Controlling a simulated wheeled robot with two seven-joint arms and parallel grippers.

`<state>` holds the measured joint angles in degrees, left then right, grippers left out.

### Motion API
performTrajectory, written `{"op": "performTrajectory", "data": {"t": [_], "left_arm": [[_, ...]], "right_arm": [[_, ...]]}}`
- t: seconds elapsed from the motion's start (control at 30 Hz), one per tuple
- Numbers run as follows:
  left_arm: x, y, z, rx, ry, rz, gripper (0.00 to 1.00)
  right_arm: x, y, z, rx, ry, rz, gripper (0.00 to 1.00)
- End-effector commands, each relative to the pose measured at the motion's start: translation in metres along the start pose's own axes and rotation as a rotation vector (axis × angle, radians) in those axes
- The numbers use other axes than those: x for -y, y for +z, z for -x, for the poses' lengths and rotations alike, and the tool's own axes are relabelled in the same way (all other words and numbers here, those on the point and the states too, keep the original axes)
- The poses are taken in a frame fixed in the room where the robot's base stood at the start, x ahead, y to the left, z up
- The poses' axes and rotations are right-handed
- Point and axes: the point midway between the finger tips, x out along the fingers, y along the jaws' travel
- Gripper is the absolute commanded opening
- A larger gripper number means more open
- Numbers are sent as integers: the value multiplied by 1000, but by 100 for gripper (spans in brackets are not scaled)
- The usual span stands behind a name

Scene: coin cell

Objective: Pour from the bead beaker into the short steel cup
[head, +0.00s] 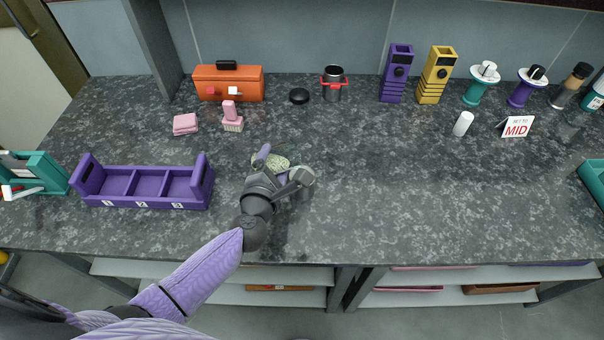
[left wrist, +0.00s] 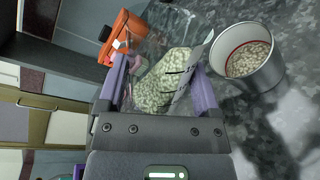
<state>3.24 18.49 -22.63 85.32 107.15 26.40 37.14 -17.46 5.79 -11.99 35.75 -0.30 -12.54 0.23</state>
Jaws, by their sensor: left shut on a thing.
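My left gripper (head: 272,170) is shut on the clear bead beaker (head: 280,162), its two purple fingers on either side of it. The left wrist view shows the beaker (left wrist: 165,85) with pale beads inside and dark marks on its wall. The beaker is tilted, its mouth toward the short steel cup. The steel cup (head: 306,190) stands just right of the gripper, partly hidden by it in the head view. In the left wrist view the cup (left wrist: 264,76) holds pale beads below a red ring on its inner wall. No beads in mid-air can be made out.
A purple three-bin tray (head: 146,187) stands to the left. A pink brush (head: 232,120) and pink sponge (head: 185,124) lie behind the gripper, with an orange box (head: 228,86) and a red-handled pot (head: 333,88) further back. The counter right of the cup is clear.

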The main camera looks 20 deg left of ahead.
Motion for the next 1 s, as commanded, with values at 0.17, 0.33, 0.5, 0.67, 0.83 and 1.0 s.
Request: {"op": "performTrajectory", "data": {"t": [0.17,0.33,0.5,0.67,0.83,1.0], "left_arm": [[0,0,0,-2,1,-10,13],[0,0,0,-4,1,-20,13],[1,0,0,-6,1,-31,13],[1,-1,-1,-8,1,-40,13],[2,-1,-1,-10,1,-50,13],[2,-1,-1,-12,1,-60,13]], "right_arm": [[0,0,0,0,0,0,61],[0,0,0,0,0,0,61],[0,0,0,0,0,0,61],[0,0,0,0,0,0,61],[0,0,0,0,0,0,61],[0,0,0,0,0,0,61]]}}
